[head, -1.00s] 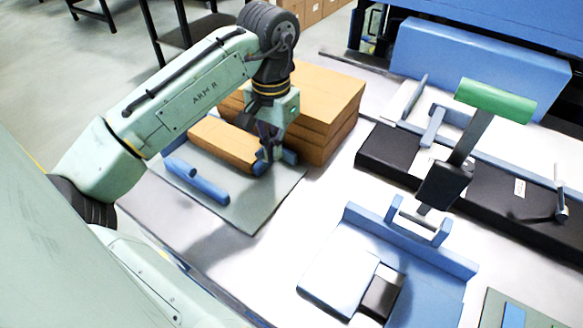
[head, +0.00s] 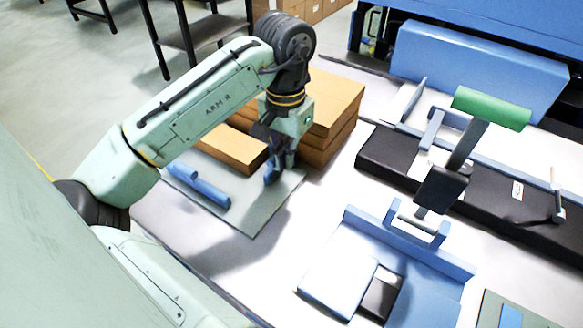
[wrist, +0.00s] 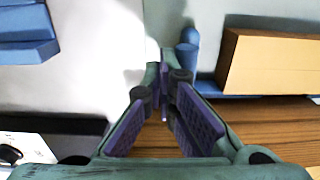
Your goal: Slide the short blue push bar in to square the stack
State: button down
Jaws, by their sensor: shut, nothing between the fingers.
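My gripper (head: 284,160) is shut and empty, pointing down at the right end of the flat kraft stack (head: 232,150). The short blue push bar (head: 271,176) shows as a small blue piece by the fingertips in the head view, partly hidden by my fingers. In the wrist view its rounded blue post (wrist: 188,55) stands just right of my shut fingertips (wrist: 163,78), between them and the kraft stack (wrist: 272,62). I cannot tell whether the fingers touch it. A longer blue bar (head: 203,190) with a rounded post lies along the stack's near side.
A grey-green mat (head: 238,215) lies under the stack. A tall kraft pile (head: 335,110) rises right behind my gripper. A blue jig (head: 435,255) and a black machine bed (head: 395,160) stand to the right. The white table between mat and jig is clear.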

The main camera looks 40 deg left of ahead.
jog(key=shift+d+p, duration=0.4)
jog(key=shift+d, duration=1.3)
notch_tip(320, 180, up, 7)
jog(key=p, duration=0.5)
jog(key=shift+p, duration=0.4)
